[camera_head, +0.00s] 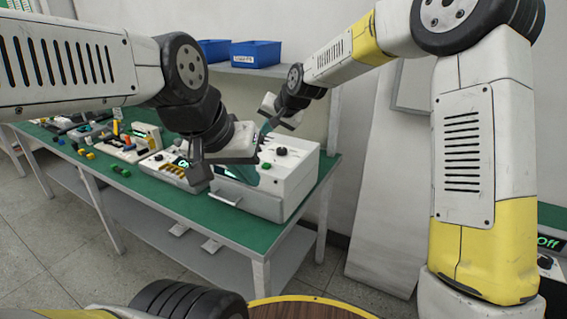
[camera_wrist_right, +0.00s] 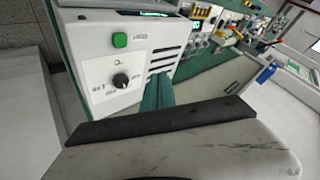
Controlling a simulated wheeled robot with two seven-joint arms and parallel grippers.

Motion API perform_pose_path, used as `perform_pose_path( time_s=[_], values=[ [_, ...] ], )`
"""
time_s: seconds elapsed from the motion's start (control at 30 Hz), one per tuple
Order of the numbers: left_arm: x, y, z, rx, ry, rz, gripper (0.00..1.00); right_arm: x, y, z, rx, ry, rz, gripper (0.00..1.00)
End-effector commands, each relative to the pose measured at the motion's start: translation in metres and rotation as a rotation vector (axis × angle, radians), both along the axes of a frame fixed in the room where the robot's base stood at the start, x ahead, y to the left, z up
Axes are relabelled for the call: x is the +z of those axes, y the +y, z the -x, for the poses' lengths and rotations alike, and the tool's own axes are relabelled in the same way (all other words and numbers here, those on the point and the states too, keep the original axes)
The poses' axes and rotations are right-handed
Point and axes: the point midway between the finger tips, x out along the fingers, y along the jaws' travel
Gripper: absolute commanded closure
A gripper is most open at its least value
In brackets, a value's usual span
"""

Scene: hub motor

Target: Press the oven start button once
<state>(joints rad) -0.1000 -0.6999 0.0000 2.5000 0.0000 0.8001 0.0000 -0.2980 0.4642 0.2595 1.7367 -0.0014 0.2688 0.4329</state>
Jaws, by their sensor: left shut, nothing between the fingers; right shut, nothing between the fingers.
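The oven (camera_head: 290,184) is a white box at the right end of the green-topped table. The button shows small in the head view (camera_head: 266,166). My right gripper (camera_head: 266,128) is shut and empty, above the back of the oven and apart from the button. My left gripper (camera_head: 196,158) is shut and empty, in front of the oven's left side in the head view, hiding part of it.
The green table (camera_head: 150,203) carries several small devices and coloured parts left of the oven. Blue bins (camera_head: 256,53) stand on a shelf behind. A pale leaning panel (camera_head: 385,190) is right of the table. A round brown surface (camera_head: 305,309) is at the bottom.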

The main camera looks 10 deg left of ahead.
Motion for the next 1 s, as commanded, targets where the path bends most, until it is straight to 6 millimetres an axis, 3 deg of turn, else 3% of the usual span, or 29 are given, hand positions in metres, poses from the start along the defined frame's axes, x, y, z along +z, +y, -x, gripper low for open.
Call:
perform_pose_path(
  time_s=[0.37, 1.0],
  values=[
    [0.0, 0.0, 0.0, 0.0, 0.0, 0.0, 1.0, -0.005, -0.001, 0.001, 0.0, 0.002, 0.002, 1.0],
    [0.0, 0.0, 0.0, 0.0, 0.0, 0.0, 1.0, -0.081, -0.001, 0.001, 0.001, 0.002, 0.001, 1.0]
  ],
)
